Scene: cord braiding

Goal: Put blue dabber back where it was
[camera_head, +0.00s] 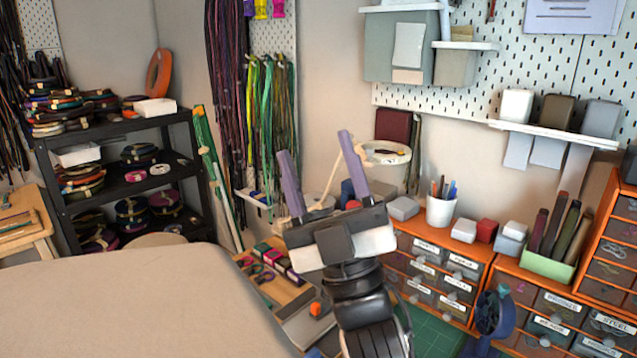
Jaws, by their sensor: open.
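I cannot make out the blue dabber for certain. A small blue shape (313,352) shows at the bottom edge, below a small orange-topped item (315,309). A dark blue object (490,314) stands at the lower right over the green mat; I cannot tell what it is. Another blue patch (348,192) shows between my fingers, mostly hidden behind my gripper. My gripper (314,144) is raised in the middle with its two purple fingers wide apart. Nothing shows held between them.
A green cutting mat (432,334) lies in front of orange drawer units (478,268). A white pen cup (441,209) stands on the drawers. A wooden tray (285,293) is left of my arm. A beige surface (130,305) fills the lower left. A black shelf (115,128) stands behind.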

